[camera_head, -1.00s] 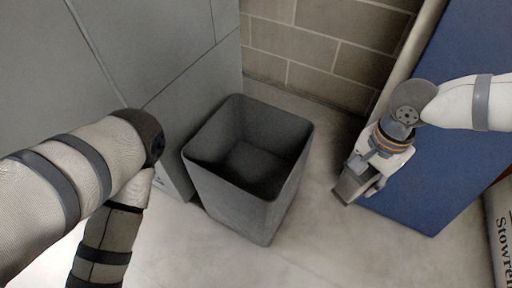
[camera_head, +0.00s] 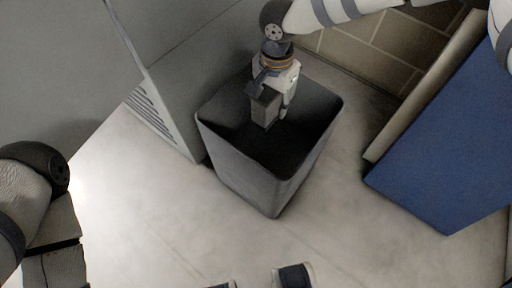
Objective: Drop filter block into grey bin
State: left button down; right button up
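The grey bin (camera_head: 240,178) is an open-topped, tapered container standing upright on the floor in the middle of the head view. My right gripper (camera_head: 272,94) reaches in from the top right and points down over the bin's opening. It is shut on a small grey filter block (camera_head: 264,108), which appears over the dark inside of the bin, within the rim's outline. How deep the block hangs is hard to tell. My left arm shows at the lower left edge, but its gripper is out of view.
A grey cabinet (camera_head: 190,60) with a vented lower side stands close behind and left of the bin. A blue panel (camera_head: 440,140) stands to the right, with a brick wall (camera_head: 375,50) behind.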

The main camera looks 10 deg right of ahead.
notch_tip(320, 180, down, 6)
jog(key=b, duration=0.3)
jog(key=shift+r, duration=0.15)
jog(key=o, duration=1.3)
jog(key=shift+r, duration=0.1)
notch_tip(320, 180, up, 12)
jog(key=shift+f, duration=0.1)
